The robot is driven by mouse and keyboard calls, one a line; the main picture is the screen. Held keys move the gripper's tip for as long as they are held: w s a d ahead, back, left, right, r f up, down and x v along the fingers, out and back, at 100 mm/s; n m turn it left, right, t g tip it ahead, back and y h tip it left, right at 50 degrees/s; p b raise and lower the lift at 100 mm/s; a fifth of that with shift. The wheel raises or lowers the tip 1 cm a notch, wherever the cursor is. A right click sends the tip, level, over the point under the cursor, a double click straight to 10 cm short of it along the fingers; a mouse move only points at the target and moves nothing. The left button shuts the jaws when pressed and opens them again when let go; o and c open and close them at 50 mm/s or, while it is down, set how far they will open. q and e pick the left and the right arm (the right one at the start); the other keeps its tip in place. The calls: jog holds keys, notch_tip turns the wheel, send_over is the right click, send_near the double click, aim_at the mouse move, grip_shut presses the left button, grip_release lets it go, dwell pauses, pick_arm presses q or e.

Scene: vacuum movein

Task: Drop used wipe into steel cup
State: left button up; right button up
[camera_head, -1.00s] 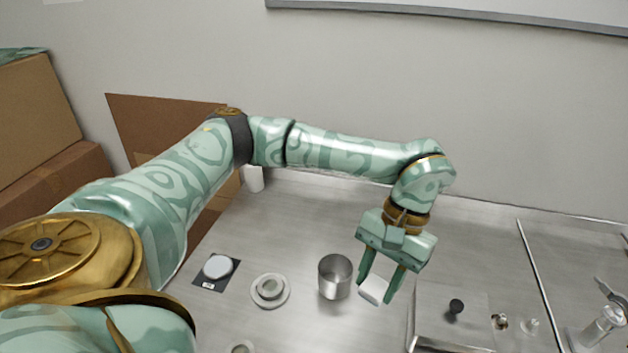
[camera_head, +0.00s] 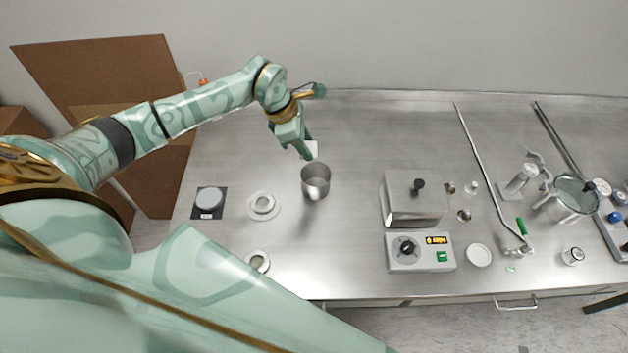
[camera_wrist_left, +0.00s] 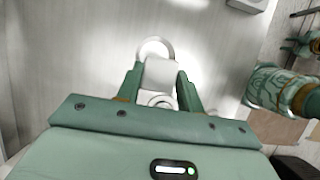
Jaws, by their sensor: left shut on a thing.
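The used wipe is a small white piece (camera_head: 312,148) held between the fingers of my left gripper (camera_head: 307,151). The gripper is shut on it. In the wrist view the wipe (camera_wrist_left: 160,73) sits between the two green fingers (camera_wrist_left: 160,84). The steel cup (camera_head: 316,184) stands upright on the bench, with its open top facing up. In the head view the gripper and wipe appear just above and behind the cup's rim. The wrist view shows round rims beyond the wipe; I cannot tell which one is the cup.
Pale ring-shaped dishes (camera_head: 263,206) and a dark-based scale (camera_head: 209,201) stand left of the cup. A lidded metal bath (camera_head: 414,198) and a control box (camera_head: 420,252) stand to its right. Glassware and clamps fill the far right. Bare bench (camera_head: 350,240) lies around the cup.

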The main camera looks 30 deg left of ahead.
pick_arm(q)
notch_tip(320, 180, down, 4)
jog(key=shift+d+b, duration=0.1)
jog(key=shift+b, duration=1.1)
jog(key=shift+f, duration=0.15)
jog(key=o, duration=1)
jog(key=shift+c, duration=0.2)
jog(key=shift+r, duration=0.3)
jog(key=v, duration=1.5)
jog(key=shift+r, duration=0.35)
